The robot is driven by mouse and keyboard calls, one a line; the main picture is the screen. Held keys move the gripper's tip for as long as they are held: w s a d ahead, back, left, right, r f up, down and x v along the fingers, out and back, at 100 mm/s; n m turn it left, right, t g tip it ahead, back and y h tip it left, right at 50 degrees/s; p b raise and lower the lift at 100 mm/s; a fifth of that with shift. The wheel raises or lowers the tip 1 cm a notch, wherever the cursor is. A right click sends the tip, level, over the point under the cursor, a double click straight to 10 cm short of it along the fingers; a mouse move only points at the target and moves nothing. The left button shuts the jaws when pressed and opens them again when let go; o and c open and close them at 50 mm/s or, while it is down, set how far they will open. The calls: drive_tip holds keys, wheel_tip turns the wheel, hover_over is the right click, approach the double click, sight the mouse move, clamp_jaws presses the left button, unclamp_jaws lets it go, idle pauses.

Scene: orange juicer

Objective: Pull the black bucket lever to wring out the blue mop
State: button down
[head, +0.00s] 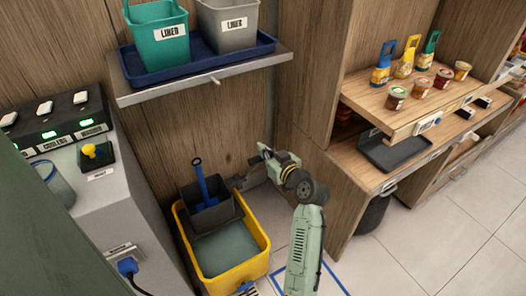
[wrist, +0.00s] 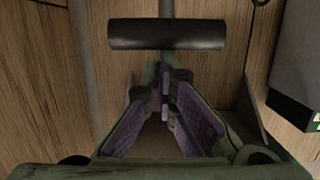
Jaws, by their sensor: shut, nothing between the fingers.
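The yellow mop bucket (head: 222,272) stands on the floor, with a dark wringer basket (head: 226,208) at its back. The blue mop (head: 203,186) stands in the basket, its handle tilted. In the wrist view, a black bar (wrist: 165,34), which looks like the lever's grip, lies crosswise just beyond my purple-padded fingers (wrist: 165,90). The fingers are shut and empty, and the bar is not between them. Whether they touch it I cannot tell. The lever is not clear in the head view.
A grey machine (head: 115,195) with lit switches stands left of the bucket. A metal shelf (head: 205,84) with teal and grey bins overhangs behind. A wooden counter (head: 370,160) with jars and bottles is at right. Tiled floor (head: 425,235) is free at front right.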

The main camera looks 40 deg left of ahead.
drive_tip(key=s+d+f+y+b, duration=0.1)
drive_tip(key=s+d+f+b, duration=0.1)
drive_tip(key=d+f+b, duration=0.3)
drive_tip(key=shift+s+d+b, duration=0.3)
drive_tip(key=shift+d+b, duration=0.3)
drive_tip(key=shift+b, duration=0.35)
wheel_tip(320, 180, up, 5)
drive_tip(key=a+p, duration=0.2)
drive_tip(key=p, duration=0.1)
drive_tip(key=f+b+v, duration=0.2)
drive_tip(key=b+v, duration=0.1)
drive_tip(key=v, duration=0.7)
drive_tip(key=shift+d+f, duration=0.15)
drive_tip(key=shift+d, duration=0.2)
drive_tip(key=shift+w, duration=0.1)
